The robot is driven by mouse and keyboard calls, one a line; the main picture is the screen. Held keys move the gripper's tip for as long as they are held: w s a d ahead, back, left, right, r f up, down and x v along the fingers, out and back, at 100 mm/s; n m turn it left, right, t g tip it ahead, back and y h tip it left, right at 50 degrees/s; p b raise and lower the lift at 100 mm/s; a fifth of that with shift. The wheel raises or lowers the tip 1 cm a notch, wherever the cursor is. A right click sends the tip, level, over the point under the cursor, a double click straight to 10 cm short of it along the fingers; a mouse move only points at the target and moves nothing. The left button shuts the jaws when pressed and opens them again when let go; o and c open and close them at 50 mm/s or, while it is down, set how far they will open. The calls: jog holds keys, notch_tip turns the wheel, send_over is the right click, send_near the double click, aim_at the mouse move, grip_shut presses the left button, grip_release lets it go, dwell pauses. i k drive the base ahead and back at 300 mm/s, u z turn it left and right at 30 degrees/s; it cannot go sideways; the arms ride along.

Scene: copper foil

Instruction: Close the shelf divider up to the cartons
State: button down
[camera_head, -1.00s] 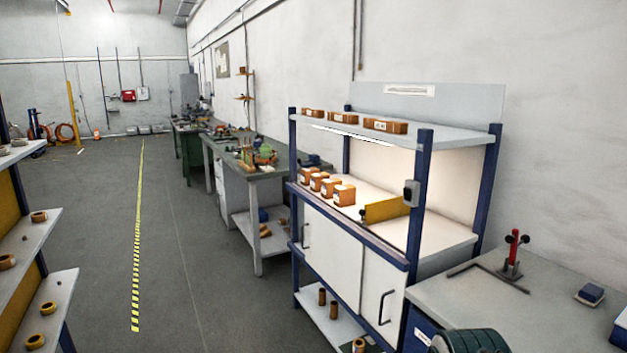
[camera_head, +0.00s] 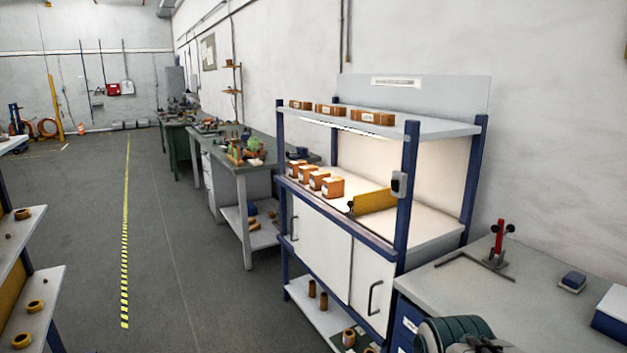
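The yellow shelf divider (camera_head: 374,201) stands upright on the lit middle shelf (camera_head: 420,227) of the blue-framed rack. A small dark knob shows at its front end. Several orange-brown cartons with white labels stand in a row on the same shelf, left of the divider; the nearest carton (camera_head: 333,187) is the closest to it. A gap of bare shelf shows between that carton and the divider. My gripper cannot be made out; only a dark green and grey rounded part, which may be mine, shows at the bottom edge.
More cartons (camera_head: 372,118) lie on the rack's top shelf. A grey bench (camera_head: 530,280) with a red-handled tool (camera_head: 500,240) is at right. The floor (camera_head: 185,270) left is clear.

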aim_at(366, 202)
jog(key=u, duration=0.25)
jog(key=i, duration=0.3)
jog(key=u, duration=0.65)
jog(key=i, duration=1.8)
jog(key=z, duration=0.65)
